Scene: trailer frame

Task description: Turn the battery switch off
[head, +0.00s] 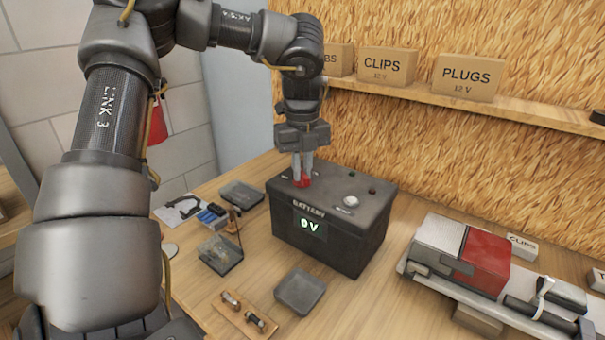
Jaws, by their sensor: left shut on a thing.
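The battery box (350,238) is a black case on the wooden bench in the middle of the head view. Its front display reads 0 V. The red battery switch (302,181) is on the left part of its top. My left gripper (302,172) comes down from above and is shut on the red switch, its fingers partly covering it. The exact angle of the switch is hard to tell. A pale round knob (351,200) sits on the box top to the right. My right gripper is not in view.
Small dark trays (300,292) and loose parts lie left and in front of the box. A red and white unit (462,255) on a rail stands at the right. A shelf (480,107) with labelled boxes, including PLUGS (467,77), runs behind.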

